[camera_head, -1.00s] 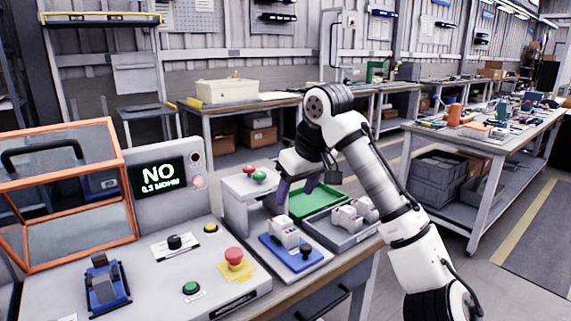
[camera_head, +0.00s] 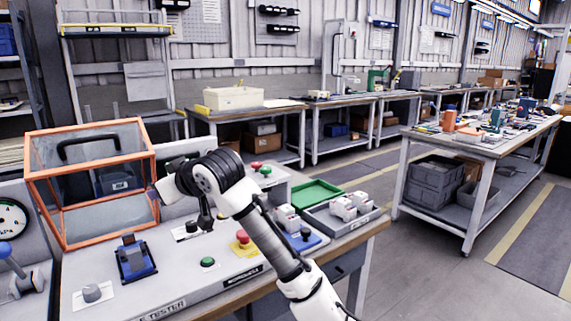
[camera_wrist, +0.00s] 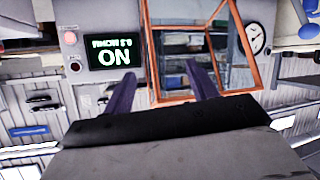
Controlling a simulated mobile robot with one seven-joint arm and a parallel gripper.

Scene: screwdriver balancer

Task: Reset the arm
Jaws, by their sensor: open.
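My gripper (camera_wrist: 163,82) is open and empty in the wrist view. Its two purple fingers stand apart, with nothing between them. In the head view, my arm reaches in from the bottom and bends at its dark elbow over the tester bench (camera_head: 190,290). The fingers are hard to make out in the head view. In the wrist view, which looks upside down, the gripper faces the display panel (camera_wrist: 113,52) with green text and the orange-framed case (camera_wrist: 155,97). My arm hides the display in the head view.
The orange-framed case (camera_head: 152,190) stands on the bench left of my arm. A blue fixture (camera_head: 133,258), a red button (camera_head: 242,237) and a green button (camera_head: 207,262) sit nearby. A green tray (camera_head: 315,193) and a grey tray (camera_head: 350,226) lie to the right.

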